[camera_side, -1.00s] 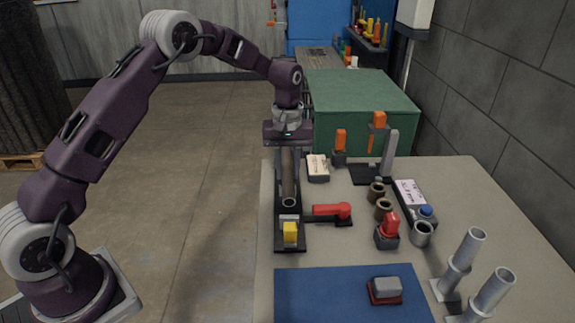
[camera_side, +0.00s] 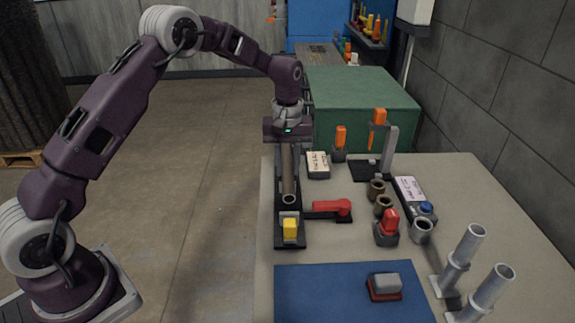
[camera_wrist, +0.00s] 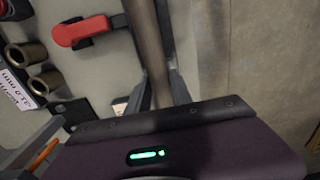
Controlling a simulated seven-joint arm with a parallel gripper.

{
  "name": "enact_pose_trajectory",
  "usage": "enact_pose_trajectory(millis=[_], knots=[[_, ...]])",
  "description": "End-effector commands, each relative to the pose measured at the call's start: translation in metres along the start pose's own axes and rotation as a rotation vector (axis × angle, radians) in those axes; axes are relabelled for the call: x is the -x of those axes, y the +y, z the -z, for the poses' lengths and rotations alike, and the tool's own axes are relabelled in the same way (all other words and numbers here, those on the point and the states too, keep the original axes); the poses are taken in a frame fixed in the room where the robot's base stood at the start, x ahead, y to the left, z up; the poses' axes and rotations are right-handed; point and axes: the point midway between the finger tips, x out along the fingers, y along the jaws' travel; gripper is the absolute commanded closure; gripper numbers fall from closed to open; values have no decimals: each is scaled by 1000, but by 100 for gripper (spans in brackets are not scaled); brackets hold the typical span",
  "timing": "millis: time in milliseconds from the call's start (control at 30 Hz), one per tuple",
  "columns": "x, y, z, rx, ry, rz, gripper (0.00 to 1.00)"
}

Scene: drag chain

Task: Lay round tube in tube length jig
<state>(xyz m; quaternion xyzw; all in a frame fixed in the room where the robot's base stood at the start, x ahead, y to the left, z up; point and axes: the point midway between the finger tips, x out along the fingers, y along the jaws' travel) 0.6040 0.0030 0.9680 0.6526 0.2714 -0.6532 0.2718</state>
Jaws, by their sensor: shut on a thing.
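The round tube (camera_side: 289,178) is brown-grey and hangs just above the tube length jig, lengthwise along it. The jig (camera_side: 282,238) is a dark narrow base with a yellow block (camera_side: 290,228) at its near end and a red lever (camera_side: 332,207) at its right side. My gripper (camera_wrist: 158,88) is shut on the tube, with a finger on either side of it in the wrist view. The tube also shows in the wrist view (camera_wrist: 148,38). In the side view the fingertips are hard to make out, and the tube covers much of the jig.
Right of the jig stand several brown bushings (camera_side: 376,190), a red-topped part (camera_side: 388,226) and a grey ring (camera_side: 421,231). Two upright grey tubes (camera_side: 465,250) are at the front right. A blue mat (camera_side: 330,295) lies in front. A green box (camera_side: 360,105) stands behind.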

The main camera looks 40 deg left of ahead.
Motion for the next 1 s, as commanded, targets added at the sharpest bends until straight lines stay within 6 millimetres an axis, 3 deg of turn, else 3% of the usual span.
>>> enact_pose_trajectory(millis=[1000], knots=[[-17,0,0,0,1,-1,100]])
